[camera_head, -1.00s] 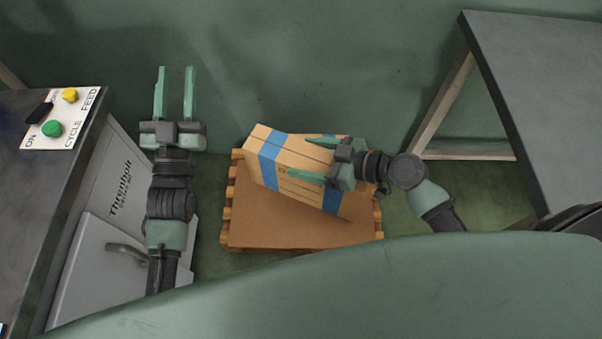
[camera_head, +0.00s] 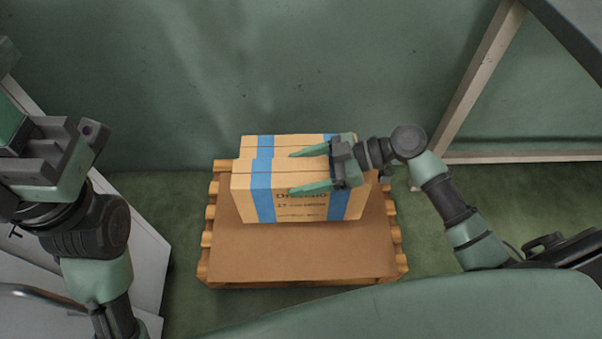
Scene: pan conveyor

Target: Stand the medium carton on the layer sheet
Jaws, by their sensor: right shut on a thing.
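The medium carton (camera_head: 294,208), light brown with two blue tape bands and printing on its front, is upright over the brown layer sheet (camera_head: 300,257). My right gripper (camera_head: 310,169) comes from the right and is shut on it, one finger on its far side and one on its near side. I cannot tell whether its base touches the sheet. Another taped carton (camera_head: 291,142) stands right behind it, mostly hidden. My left gripper (camera_head: 45,155) is large at the left edge, away from the cartons; its fingertips do not show clearly.
The sheet lies on a wooden pallet (camera_head: 203,255), its near part bare. A white cabinet (camera_head: 147,245) stands at the left. A table leg (camera_head: 480,75) and a low rail (camera_head: 530,157) are at the right. Green floor lies around the pallet.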

